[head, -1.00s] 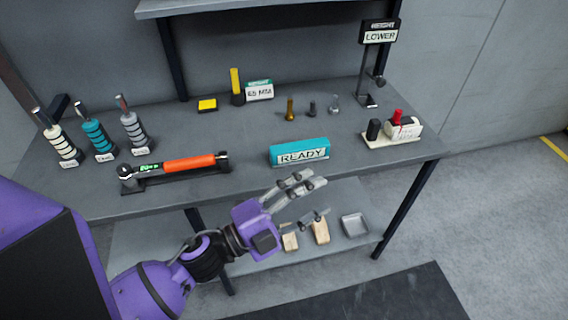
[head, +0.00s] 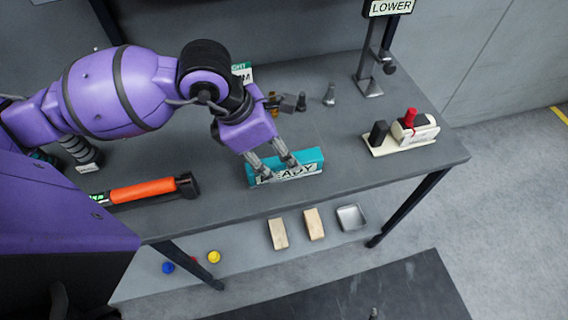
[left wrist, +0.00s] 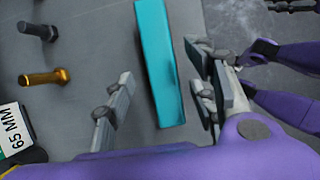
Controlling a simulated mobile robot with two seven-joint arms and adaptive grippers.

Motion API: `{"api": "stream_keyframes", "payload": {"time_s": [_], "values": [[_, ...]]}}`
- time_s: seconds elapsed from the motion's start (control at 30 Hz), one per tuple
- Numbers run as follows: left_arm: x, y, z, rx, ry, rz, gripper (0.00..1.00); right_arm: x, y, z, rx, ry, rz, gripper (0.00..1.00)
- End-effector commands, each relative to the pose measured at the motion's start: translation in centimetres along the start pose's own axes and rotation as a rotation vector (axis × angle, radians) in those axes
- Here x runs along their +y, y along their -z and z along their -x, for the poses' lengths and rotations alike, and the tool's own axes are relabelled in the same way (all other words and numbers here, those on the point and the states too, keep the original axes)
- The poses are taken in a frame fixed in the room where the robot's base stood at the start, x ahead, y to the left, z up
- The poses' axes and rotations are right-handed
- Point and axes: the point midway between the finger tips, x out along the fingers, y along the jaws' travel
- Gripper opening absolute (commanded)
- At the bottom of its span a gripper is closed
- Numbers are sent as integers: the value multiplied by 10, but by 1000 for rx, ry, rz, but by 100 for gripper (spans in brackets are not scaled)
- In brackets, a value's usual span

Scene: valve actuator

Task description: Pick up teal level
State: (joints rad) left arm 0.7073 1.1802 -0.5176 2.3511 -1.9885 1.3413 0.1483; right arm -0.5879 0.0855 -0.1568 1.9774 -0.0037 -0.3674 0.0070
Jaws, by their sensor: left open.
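The teal level (head: 311,156) is a long teal block with a READY label on its front, lying near the front edge of the grey workbench. It also shows in the left wrist view (left wrist: 158,55), running lengthwise between my fingers. My left gripper (head: 276,170) is open, pointing down over the level from behind. In the left wrist view my left gripper (left wrist: 161,92) has fingers on both sides of the level; a gap shows on the left side. The fingers cover part of the label.
An orange-handled tool (head: 143,191) lies to the left on the bench (head: 350,175). A white block with a red knob (head: 408,130) is to the right. Wooden blocks (head: 278,234) and a metal tray (head: 351,217) sit on the lower shelf.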

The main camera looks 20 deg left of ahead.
Motion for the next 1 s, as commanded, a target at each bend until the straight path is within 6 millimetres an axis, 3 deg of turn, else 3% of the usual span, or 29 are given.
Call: {"api": "stream_keyframes", "payload": {"time_s": [0.1, 0.23, 0.53, 0.93, 1.0], "values": [[-4, -5, -17, -3, 2, 0, 52, -2, 14, 1, 21, 4, 0, 40], [-4, -4, -34, -3, 2, 2, 52, -4, 15, 0, 22, 9, 0, 40], [-4, -4, -41, -2, 2, 1, 52, -6, 14, 0, 18, 10, -5, 40], [-4, -4, -40, -2, 2, 1, 0, -8, 13, 0, 18, 10, -10, 40], [-4, -4, -40, -2, 2, 1, 0, -8, 13, 0, 18, 10, -10, 40]]}}
